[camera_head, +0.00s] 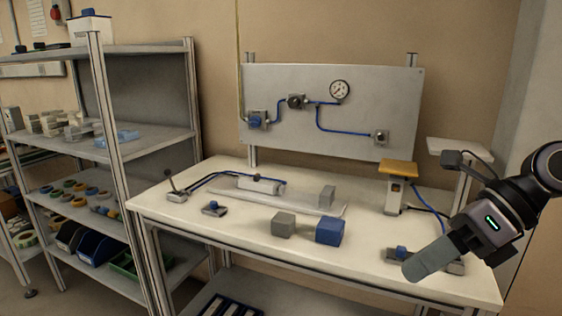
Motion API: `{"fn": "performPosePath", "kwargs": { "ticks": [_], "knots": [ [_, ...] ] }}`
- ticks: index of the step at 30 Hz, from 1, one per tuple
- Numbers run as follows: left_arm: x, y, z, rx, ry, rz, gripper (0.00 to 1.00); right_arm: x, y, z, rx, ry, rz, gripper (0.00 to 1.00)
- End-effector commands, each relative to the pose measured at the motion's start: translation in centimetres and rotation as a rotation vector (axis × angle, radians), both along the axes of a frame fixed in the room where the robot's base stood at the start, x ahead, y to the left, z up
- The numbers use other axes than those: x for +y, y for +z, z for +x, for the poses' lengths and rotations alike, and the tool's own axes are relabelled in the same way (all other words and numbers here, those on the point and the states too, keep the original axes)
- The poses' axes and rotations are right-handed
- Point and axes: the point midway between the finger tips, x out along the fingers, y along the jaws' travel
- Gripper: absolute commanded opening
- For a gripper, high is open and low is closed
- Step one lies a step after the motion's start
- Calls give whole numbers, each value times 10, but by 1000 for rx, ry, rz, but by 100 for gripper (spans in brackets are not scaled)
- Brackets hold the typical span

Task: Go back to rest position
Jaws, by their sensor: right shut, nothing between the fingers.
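My right gripper (428,262) comes in from the right edge on a black arm with a green light. Its grey fingers are shut with nothing between them. It appears in front of the right end of the white workbench (240,226), pointing down and left. My left gripper is not in view. Several tape reels (75,201) lie on the middle shelf of the grey rack at the left.
A grey block (284,224) and a blue block (329,231) sit near the bench's front. A yellow-topped device (396,188) stands near the gripper. A gauge panel (330,150) rises behind. The grey shelf rack (120,143) stands left, with bins low down.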

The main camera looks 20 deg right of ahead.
Motion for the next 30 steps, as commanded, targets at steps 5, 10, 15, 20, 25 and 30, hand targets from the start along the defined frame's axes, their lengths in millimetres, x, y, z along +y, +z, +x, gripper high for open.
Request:
{"fn": "performPosePath", "kwargs": {
  "ticks": [5,10,15,20,25,30],
  "knots": [
    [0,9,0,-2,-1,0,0,35,-10,22,126,-124,477,0],
    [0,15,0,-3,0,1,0,43,-25,47,273,-335,881,0],
    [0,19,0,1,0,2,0,33,-63,70,456,-628,1229,0],
    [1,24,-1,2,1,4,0,19,-125,76,659,-967,1494,0],
    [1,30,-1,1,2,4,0,17,-212,56,912,-1383,1689,0],
    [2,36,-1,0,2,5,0,36,-296,7,1182,-1798,1771,0]
  ]
}}
